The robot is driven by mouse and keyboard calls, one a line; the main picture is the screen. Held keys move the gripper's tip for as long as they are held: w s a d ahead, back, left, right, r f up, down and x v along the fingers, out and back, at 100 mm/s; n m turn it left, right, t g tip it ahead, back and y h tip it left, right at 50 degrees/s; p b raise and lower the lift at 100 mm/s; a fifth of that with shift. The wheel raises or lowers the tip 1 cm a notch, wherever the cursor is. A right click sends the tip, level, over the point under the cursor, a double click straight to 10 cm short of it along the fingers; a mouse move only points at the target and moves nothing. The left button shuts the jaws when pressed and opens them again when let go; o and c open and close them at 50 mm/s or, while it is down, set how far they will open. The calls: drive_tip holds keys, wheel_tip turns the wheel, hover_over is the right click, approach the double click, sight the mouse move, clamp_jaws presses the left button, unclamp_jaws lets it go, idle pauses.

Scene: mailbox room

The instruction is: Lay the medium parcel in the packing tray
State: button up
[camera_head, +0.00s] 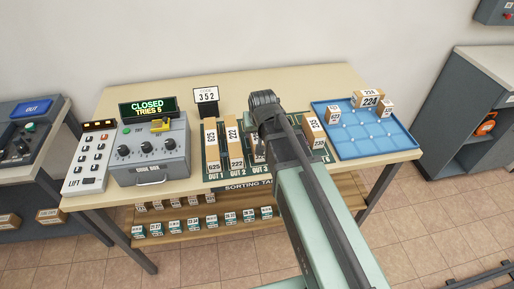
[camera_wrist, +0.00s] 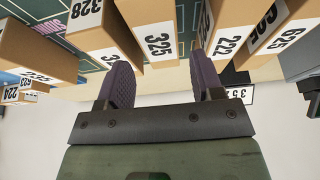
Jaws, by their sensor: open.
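The blue packing tray (camera_head: 350,146) lies on the right of the table. A larger parcel marked 224 (camera_head: 370,101) and smaller boxes are along its back part. Upright-looking long parcels stand in the green sorting rack, among them 625 (camera_head: 211,146) and 222 (camera_head: 233,148). I cannot tell which is the medium parcel. In the wrist view, my gripper (camera_wrist: 160,82) is open, its purple fingers apart, with the parcel marked 325 (camera_wrist: 152,30) ahead of the gap. Parcels 328 (camera_wrist: 95,25) and 222 (camera_wrist: 228,30) flank it. My arm hides the gripper in the head view.
A grey control box (camera_head: 150,148) with dials and a CLOSED display (camera_head: 147,106) stands on the table's left. A 352 sign (camera_head: 206,95) stands behind the rack. The tray's front and middle look clear. A grey cabinet (camera_head: 480,120) stands at the right.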

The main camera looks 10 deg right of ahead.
sight(257, 137)
drive_tip(key=shift+b+x, duration=0.35)
drive_tip(key=shift+x, duration=0.85)
drive_tip(key=b+x, duration=0.5)
drive_tip(key=shift+s+d+f, duration=0.1)
drive_tip(key=shift+s+f, duration=0.1)
drive_tip(key=shift+r+p, duration=0.25)
drive_tip(key=shift+p, duration=0.05)
drive_tip(key=c, duration=0.9)
drive_tip(key=shift+r, duration=0.1)
wheel_tip(257, 137, up, 20)
drive_tip(key=p, duration=2)
